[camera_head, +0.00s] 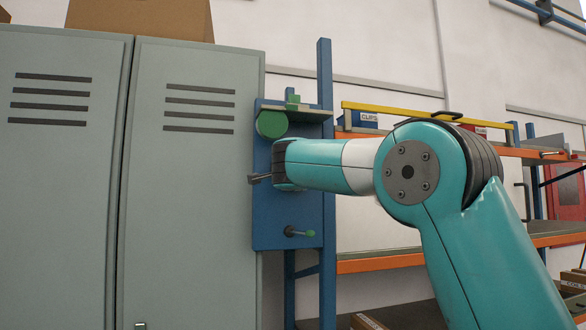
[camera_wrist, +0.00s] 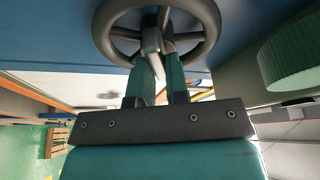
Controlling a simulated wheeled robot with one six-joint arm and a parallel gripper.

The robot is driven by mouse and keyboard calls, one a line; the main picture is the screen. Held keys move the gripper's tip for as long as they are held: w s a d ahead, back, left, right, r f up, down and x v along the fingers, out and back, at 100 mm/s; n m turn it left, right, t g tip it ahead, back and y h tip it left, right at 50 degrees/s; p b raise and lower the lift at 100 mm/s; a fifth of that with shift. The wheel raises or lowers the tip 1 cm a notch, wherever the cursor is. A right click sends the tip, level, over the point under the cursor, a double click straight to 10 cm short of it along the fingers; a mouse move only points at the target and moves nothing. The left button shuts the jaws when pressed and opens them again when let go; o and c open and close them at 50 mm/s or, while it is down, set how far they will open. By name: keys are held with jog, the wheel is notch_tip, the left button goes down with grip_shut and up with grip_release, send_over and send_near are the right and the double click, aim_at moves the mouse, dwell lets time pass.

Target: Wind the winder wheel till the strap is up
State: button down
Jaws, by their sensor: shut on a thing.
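The winder wheel (camera_wrist: 203,28) is a dark grey ring with spokes at the top of the wrist view, beside a blue surface. My gripper (camera_wrist: 160,68) has its two teal fingers at the wheel's middle, shut on a light grey part of it near the hub. In the head view my arm reaches left to a blue panel (camera_head: 267,220) and hides most of the wheel. A dark bar (camera_head: 259,178) sticks out left of my wrist. A green drum (camera_head: 271,124) sits above it; a green cylinder (camera_wrist: 295,55) shows at right in the wrist view. I cannot make out a strap.
Grey-green lockers (camera_head: 190,210) stand close on the left, with a cardboard box (camera_head: 145,18) on top. Orange-edged shelves (camera_head: 380,262) lie to the right, behind my arm.

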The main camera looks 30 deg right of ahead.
jog(key=m+g, duration=0.1)
jog(key=m, duration=0.3)
jog(key=shift+g, duration=0.3)
jog(key=c, duration=1)
grip_release()
jog(key=shift+m, duration=0.3)
jog(key=shift+c, duration=0.2)
jog(key=shift+s, duration=0.1)
jog(key=b+v, duration=0.7)
jog(key=v, duration=1)
jog(key=shift+s, duration=0.2)
